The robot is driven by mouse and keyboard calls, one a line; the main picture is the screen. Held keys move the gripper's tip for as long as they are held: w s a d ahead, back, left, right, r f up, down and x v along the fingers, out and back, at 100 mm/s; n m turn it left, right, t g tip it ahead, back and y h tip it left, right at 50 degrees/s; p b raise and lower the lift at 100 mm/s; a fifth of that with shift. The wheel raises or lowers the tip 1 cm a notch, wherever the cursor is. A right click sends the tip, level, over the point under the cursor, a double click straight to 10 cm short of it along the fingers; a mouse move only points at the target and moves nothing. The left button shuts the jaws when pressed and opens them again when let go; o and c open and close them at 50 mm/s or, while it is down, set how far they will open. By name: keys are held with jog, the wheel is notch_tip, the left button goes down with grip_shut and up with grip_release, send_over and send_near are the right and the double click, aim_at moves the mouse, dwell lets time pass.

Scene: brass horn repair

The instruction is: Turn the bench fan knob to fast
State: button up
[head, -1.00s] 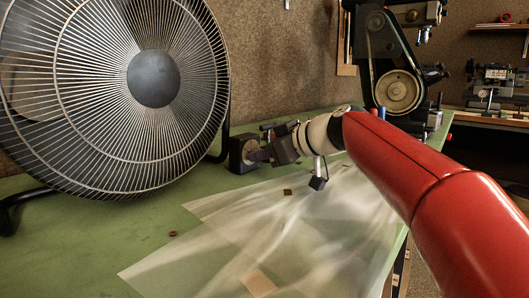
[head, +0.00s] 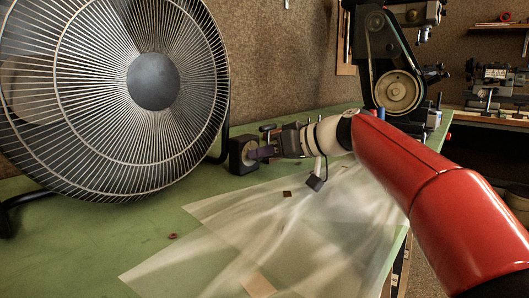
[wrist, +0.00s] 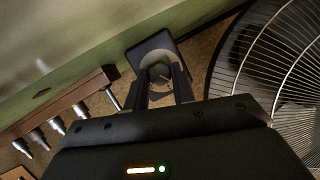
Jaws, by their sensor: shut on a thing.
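The fan control is a small black box (head: 236,156) standing on the green bench at the right of the big fan (head: 110,95). Its round, pale knob (wrist: 156,74) faces my gripper in the wrist view, with a pointer-like ridge across it. My gripper (head: 262,153) reaches in from the right in the head view, its fingers at the knob face. In the wrist view my gripper (wrist: 160,82) has one finger on each side of the knob and is shut on it. The fingers hide part of the knob, and I cannot read any speed marks.
Thin translucent sheets (head: 300,225) cover the middle of the green bench (head: 80,250). A small red ring (head: 173,236) lies left of them. A belt machine (head: 395,75) stands behind my arm. In the wrist view a wooden rack (wrist: 70,105) with metal tools is at the left.

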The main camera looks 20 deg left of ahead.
jog(key=m, duration=0.1)
jog(key=m+g+y, duration=0.1)
jog(key=shift+w+d+f+m, duration=0.1)
jog(key=shift+w+m, duration=0.05)
jog(key=shift+m, duration=0.15)
jog(key=shift+m+g+y, duration=0.6)
jog(key=shift+m+g, duration=0.1)
jog(key=shift+m, duration=0.5)
jog(key=o, duration=1)
jog(key=shift+d, duration=0.1)
jog(key=v, duration=0.7)
jog(key=shift+d, duration=0.3)
